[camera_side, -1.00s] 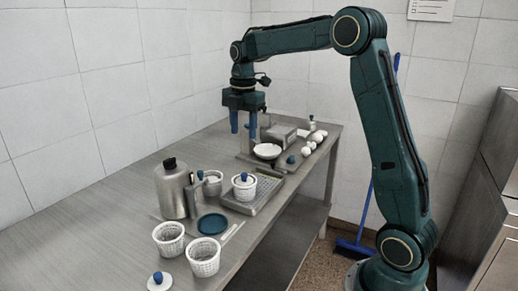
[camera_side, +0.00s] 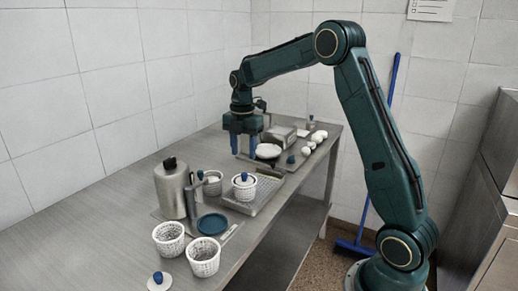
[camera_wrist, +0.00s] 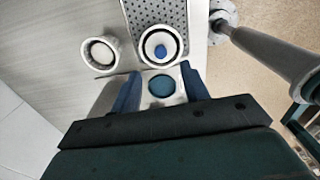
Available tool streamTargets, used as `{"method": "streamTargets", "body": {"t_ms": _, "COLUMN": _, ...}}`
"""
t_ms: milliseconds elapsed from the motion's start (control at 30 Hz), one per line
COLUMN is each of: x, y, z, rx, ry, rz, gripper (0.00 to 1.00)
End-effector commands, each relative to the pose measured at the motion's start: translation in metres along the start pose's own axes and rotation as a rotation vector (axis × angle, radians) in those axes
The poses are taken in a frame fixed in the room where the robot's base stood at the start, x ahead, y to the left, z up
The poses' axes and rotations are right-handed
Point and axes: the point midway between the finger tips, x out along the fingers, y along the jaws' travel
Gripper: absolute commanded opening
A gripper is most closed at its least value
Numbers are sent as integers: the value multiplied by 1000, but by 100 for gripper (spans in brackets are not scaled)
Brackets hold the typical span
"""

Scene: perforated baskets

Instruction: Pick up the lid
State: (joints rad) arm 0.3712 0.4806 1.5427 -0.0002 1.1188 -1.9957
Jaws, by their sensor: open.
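A white lid with a blue knob (camera_side: 243,177) sits on a white perforated basket (camera_side: 243,194) on the metal tray. This lid also shows in the wrist view (camera_wrist: 160,48), just above the space between my fingers. Another white lid with a blue knob (camera_side: 159,281) lies on the table at the near end. My gripper (camera_side: 244,152) is open and empty, pointing down and raised above the table behind the lidded basket in the side view. Its fingers (camera_wrist: 161,92) are spread in the wrist view, touching neither lid.
A perforated tray (camera_side: 265,193) lies under the lidded basket. Open baskets (camera_side: 168,238) (camera_side: 204,257) stand nearer, beside a teal dish (camera_side: 212,224). A metal flask (camera_side: 171,190) stands left. A white bowl (camera_side: 268,151) and several white round items are farther back. The left table surface is clear.

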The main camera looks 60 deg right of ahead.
Motion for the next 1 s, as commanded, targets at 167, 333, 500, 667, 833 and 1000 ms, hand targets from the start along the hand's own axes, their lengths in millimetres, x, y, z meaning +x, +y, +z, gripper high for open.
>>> {"method": "streamTargets", "body": {"t_ms": 167, "x": 20, "y": 0, "z": 0, "rx": 0, "ry": 1, "rz": -1, "gripper": 45}}
{"method": "streamTargets", "body": {"t_ms": 333, "x": 25, "y": 0, "z": 0, "rx": 0, "ry": 0, "rz": 0, "gripper": 45}}
{"method": "streamTargets", "body": {"t_ms": 500, "x": 26, "y": 0, "z": 0, "rx": 0, "ry": 0, "rz": 0, "gripper": 45}}
{"method": "streamTargets", "body": {"t_ms": 667, "x": 36, "y": -1, "z": -1, "rx": 0, "ry": 0, "rz": -1, "gripper": 45}}
{"method": "streamTargets", "body": {"t_ms": 833, "x": 56, "y": -2, "z": -2, "rx": 0, "ry": 1, "rz": -3, "gripper": 45}}
{"method": "streamTargets", "body": {"t_ms": 1000, "x": 72, "y": -1, "z": -2, "rx": 0, "ry": 1, "rz": -2, "gripper": 45}}
